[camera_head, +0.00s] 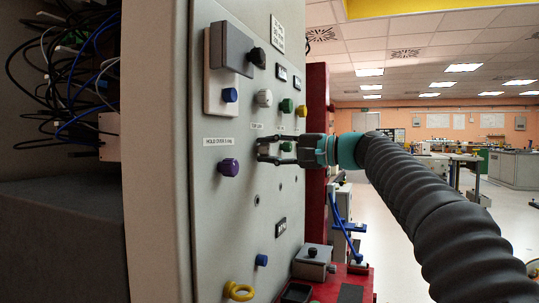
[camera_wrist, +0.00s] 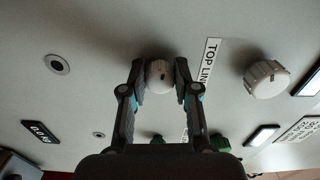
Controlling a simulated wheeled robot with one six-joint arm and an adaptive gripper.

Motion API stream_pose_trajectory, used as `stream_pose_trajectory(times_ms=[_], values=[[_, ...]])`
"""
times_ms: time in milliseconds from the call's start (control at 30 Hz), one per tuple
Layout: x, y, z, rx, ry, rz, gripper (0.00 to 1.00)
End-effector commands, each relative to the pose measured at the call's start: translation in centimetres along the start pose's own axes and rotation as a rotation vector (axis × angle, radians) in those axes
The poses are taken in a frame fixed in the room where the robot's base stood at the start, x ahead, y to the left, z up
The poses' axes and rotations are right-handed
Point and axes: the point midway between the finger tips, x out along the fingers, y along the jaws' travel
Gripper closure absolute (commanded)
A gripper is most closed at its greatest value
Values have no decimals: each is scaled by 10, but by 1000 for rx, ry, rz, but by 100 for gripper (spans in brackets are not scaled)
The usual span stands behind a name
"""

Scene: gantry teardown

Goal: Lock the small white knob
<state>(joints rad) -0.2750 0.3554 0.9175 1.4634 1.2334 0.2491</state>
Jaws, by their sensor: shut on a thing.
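The small white knob (camera_wrist: 159,75) sits on the grey panel (camera_wrist: 110,60) and shows between my fingers in the wrist view. My gripper (camera_wrist: 160,78) is shut on it, with one finger on each side. In the head view my gripper (camera_head: 264,148) reaches in from the right to the panel face (camera_head: 212,180), and its fingers hide the small knob. A larger white knob (camera_wrist: 266,79) stands to the right in the wrist view, past a label reading "TOP LIN". It also shows above my gripper in the head view (camera_head: 264,98).
Around my gripper are a purple knob (camera_head: 229,168), a green knob (camera_head: 287,105), a yellow knob (camera_head: 302,110) and a blue knob (camera_head: 230,95). A yellow ring (camera_head: 239,291) sticks out low on the panel. Loose cables (camera_head: 75,60) hang at the left.

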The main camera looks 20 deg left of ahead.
Motion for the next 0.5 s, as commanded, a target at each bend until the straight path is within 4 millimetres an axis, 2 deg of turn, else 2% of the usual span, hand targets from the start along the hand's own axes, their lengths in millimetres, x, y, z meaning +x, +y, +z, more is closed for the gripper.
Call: stream_pose_trajectory(times_ms=[200,500], values=[[0,2,0,-123,-1,1,100],[0,2,0,-202,-1,2,100]])
